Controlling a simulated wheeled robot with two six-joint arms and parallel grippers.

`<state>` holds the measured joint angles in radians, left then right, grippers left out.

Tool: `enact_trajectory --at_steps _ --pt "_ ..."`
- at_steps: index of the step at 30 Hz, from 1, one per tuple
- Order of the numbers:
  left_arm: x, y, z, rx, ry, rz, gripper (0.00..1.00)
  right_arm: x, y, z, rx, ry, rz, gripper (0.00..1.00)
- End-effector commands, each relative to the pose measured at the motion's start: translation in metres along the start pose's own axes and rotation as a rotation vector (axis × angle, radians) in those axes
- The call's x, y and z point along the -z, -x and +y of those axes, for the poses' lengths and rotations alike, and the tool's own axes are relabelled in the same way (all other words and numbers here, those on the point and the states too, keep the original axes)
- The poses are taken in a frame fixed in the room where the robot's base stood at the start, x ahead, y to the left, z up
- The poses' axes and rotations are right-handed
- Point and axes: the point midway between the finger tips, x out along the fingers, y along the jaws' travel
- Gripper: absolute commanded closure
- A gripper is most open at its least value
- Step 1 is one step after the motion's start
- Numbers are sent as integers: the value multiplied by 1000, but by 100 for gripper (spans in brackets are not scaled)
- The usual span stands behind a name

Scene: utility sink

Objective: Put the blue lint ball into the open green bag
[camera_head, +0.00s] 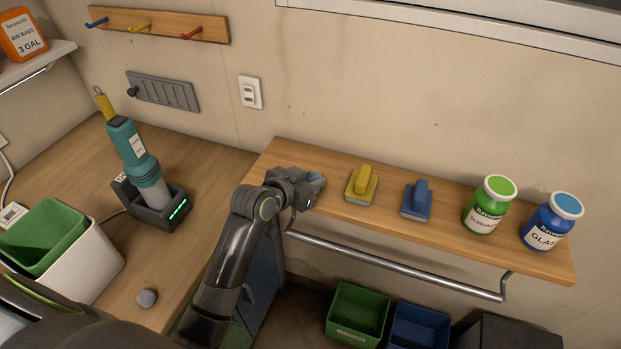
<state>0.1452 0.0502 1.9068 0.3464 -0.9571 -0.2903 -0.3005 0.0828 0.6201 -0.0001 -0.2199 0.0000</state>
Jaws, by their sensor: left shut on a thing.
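My left gripper (308,191) is at the left end of the wooden wall shelf. It is shut on a small blue thing (317,179), likely the blue lint ball; the fingers hide most of it. An open green liner (42,235), which looks like the green bag, sits in a white bin at the far left on the counter. The gripper is well to the right of this bin. My right gripper is not in view.
The shelf (440,232) holds yellow (361,186) and blue (417,201) blocks and two jars, with a metal rail below. A grey ball (147,298) and a docked teal tool (137,160) are on the counter. Green (358,312) and blue bins stand below.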

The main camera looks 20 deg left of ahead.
Motion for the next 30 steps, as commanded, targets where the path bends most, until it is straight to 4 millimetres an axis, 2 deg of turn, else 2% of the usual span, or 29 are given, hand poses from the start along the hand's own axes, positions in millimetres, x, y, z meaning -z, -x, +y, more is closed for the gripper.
enact_trajectory --at_steps 8,9,13,24,30 --pt "-3 -2 0 0 1 -1 93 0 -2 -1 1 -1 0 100" --pt "-2 -1 0 0 0 0 68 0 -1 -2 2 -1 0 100" --pt "-2 -1 0 0 0 0 51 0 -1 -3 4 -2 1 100" --pt "2 2 0 0 0 1 50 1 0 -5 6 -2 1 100" --pt "0 24 -1 1 -1 0 50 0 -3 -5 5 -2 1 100"
